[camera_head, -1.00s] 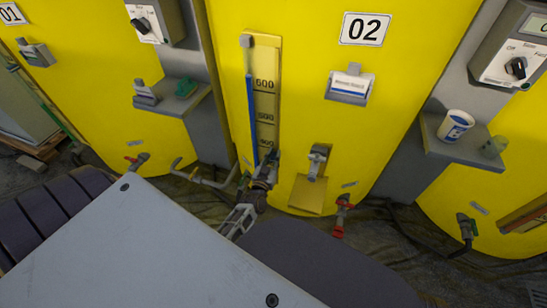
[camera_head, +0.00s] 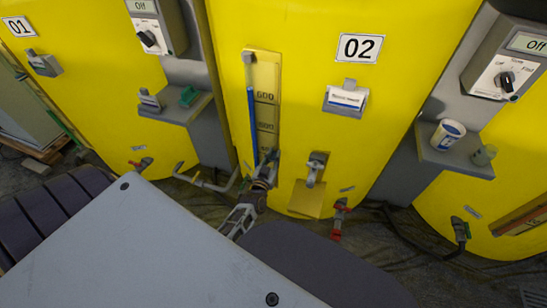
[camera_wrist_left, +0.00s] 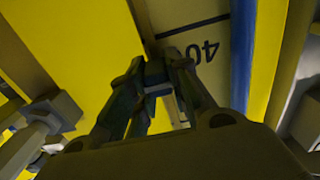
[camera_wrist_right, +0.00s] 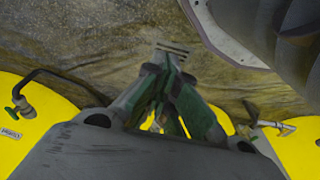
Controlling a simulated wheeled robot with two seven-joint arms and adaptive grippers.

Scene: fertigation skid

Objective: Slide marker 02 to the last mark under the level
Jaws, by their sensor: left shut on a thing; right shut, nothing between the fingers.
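Tank 02 (camera_head: 395,110) is yellow, with a tall scale (camera_head: 268,75) on its front reading 600 and 500. A blue level column (camera_head: 251,110) runs along the scale's left side; its top is a little above the number 600. My left gripper (camera_head: 266,168) is at the lower part of the scale, below 500. In the left wrist view its fingers (camera_wrist_left: 157,72) are shut on a small blue-grey piece, marker 02 (camera_wrist_left: 156,85), beside an upside-down 40. The fingers hide most of the marker. My right gripper (camera_wrist_right: 168,75) is shut and empty above the dark floor.
A drain tap with a red handle (camera_head: 340,213) and a dispenser spout (camera_head: 316,170) are right of the scale. A shelf (camera_head: 450,160) with a white-blue cup (camera_head: 447,134) stands further right. Tank 01 (camera_head: 90,100) is at the left.

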